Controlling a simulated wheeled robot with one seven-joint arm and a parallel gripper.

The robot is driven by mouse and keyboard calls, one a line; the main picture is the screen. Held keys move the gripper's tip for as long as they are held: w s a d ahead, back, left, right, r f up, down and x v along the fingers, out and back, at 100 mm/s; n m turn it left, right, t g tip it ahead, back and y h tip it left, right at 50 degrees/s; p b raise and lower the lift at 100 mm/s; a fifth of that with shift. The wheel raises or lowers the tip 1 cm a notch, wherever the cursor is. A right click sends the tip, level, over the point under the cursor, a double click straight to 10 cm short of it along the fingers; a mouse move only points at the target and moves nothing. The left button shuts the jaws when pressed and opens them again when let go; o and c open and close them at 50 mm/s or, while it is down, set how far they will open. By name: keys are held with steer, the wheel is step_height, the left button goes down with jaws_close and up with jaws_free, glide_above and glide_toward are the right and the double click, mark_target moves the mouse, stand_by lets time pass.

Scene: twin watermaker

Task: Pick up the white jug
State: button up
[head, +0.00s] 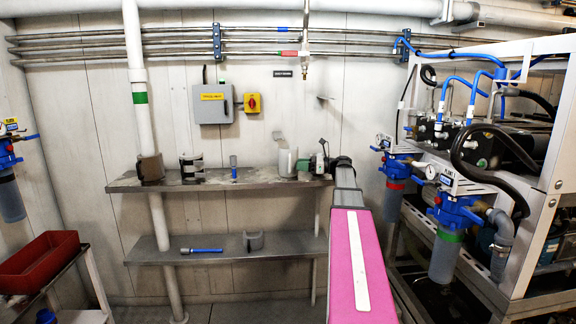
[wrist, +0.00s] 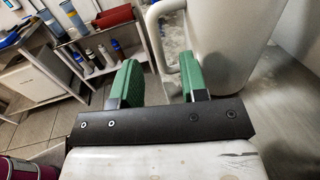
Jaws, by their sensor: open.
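The white jug (head: 288,163) stands upright on the upper steel shelf, near its right end. In the wrist view the jug (wrist: 225,45) fills the upper right, with its handle (wrist: 154,28) on the left side. My gripper (head: 316,162) is just right of the jug, at shelf height. In the wrist view its green-padded fingers (wrist: 158,80) are apart. The lower part of the handle shows in the gap between them, and the right finger overlaps the jug's side in the picture. Contact cannot be told.
On the upper shelf (head: 222,183) stand a brown clamp-like part (head: 150,168), a black-and-white cylinder (head: 191,166) and a small blue item (head: 234,170). A lower shelf (head: 215,255) holds a blue tool and a grey bracket. A filter rack (head: 540,160) stands at right, a red bin (head: 40,262) at left.

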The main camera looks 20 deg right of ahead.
mark_target(290, 170)
steer(key=shift+x, duration=2.65)
steer(key=shift+s+f, duration=0.1)
steer(key=shift+f, duration=0.05)
jaws_close()
